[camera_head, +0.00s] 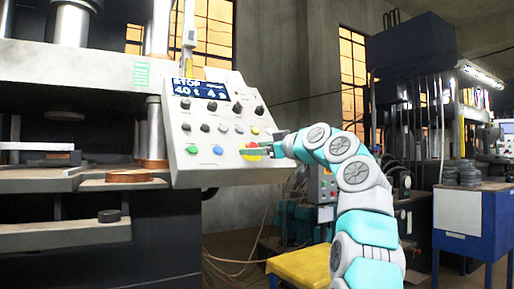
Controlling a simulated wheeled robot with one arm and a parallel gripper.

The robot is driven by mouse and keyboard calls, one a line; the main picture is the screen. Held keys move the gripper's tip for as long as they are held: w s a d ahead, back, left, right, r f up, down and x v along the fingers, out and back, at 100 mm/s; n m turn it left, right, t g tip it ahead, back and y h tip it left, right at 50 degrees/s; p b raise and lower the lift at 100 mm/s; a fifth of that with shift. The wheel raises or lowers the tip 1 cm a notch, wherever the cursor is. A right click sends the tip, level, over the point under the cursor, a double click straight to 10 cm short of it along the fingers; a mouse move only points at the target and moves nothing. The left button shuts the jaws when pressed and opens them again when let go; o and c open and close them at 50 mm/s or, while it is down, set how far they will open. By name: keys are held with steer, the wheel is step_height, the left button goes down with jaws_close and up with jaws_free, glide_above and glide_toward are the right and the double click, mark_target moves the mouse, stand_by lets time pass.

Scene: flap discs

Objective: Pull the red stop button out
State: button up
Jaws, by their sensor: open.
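The control panel (222,120) is a tilted light-grey box with a lit screen (199,88) that reads "STOP". I cannot tell whether the fingers touch the button or whether the button is pressed in.
Several black knobs and a blue button (217,150) and green button (191,149) are near on the panel. The press (70,65) fills the left. A yellow stool (302,266) is below my arm. A blue cabinet (497,226) with stacked discs (468,174) is at right.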

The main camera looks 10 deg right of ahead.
steer(key=shift+c, duration=0.2)
jaws_close()
stand_by(0.3)
stand_by(0.3)
